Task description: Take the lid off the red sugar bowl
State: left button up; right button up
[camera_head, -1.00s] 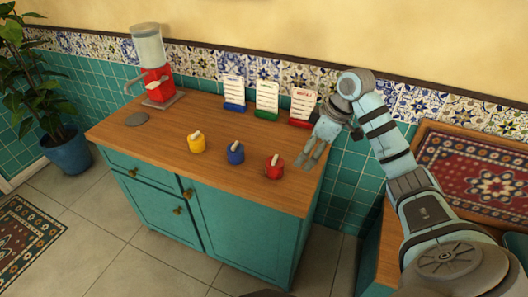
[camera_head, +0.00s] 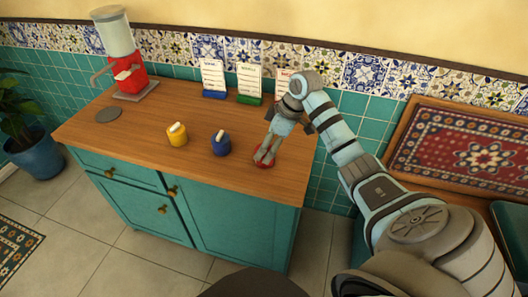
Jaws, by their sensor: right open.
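The red sugar bowl (camera_head: 264,162) stands at the right front part of the wooden counter. My right gripper (camera_head: 264,160) points down at it, with its fingertips over the bowl's top. The fingers are open and cover most of the bowl and its lid, so I cannot tell whether they touch the lid. The lid's handle is hidden behind the fingers. My left gripper is not in view.
A blue bowl (camera_head: 220,143) and a yellow bowl (camera_head: 177,134), both lidded, stand left of the red one. Card stands (camera_head: 213,78) line the back. A red samovar (camera_head: 129,75) and a grey disc (camera_head: 108,115) are at the left. The counter front (camera_head: 200,168) is clear.

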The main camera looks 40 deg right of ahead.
jog(key=shift+f, duration=0.1)
jog(key=c, duration=1.1)
